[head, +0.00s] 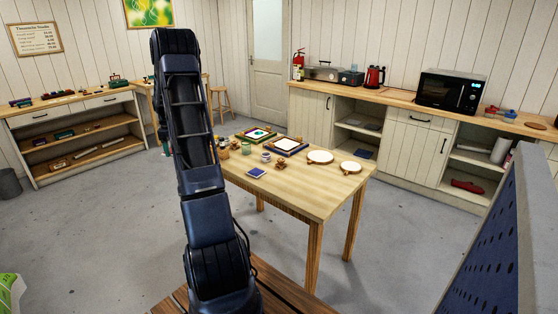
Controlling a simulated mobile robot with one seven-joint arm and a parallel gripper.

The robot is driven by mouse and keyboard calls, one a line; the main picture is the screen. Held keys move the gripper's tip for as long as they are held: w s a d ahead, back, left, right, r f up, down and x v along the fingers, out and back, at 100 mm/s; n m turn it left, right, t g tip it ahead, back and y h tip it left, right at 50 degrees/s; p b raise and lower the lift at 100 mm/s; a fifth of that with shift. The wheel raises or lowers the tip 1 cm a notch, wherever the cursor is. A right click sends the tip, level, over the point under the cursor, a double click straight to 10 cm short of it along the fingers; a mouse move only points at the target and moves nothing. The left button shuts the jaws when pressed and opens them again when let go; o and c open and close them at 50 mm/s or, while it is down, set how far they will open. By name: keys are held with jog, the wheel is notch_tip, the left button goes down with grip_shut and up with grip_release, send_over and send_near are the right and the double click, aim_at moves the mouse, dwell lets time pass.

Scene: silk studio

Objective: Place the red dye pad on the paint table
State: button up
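The likely paint table is the light wooden table (310,195) in the middle of the room. It holds two framed trays, small jars and a dark blue square pad (257,173). I cannot single out the red dye pad. Small red and blue items (491,111) lie on the back counter right of the microwave. Small dark red and blue items (21,102) lie on the left sideboard. All are too small to identify surely. My raised arm stands left of the table and hides part of its left end. My gripper is not visible.
A back counter (400,98) carries a microwave (449,92), a red kettle (374,77) and a toaster. A left sideboard (78,100) stands by the wall. A blue perforated panel (495,250) blocks the right foreground. Grey floor is open left and right of the table.

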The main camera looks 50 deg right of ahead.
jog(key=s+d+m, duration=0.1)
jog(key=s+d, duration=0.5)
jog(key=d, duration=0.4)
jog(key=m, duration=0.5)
send_over(274, 182)
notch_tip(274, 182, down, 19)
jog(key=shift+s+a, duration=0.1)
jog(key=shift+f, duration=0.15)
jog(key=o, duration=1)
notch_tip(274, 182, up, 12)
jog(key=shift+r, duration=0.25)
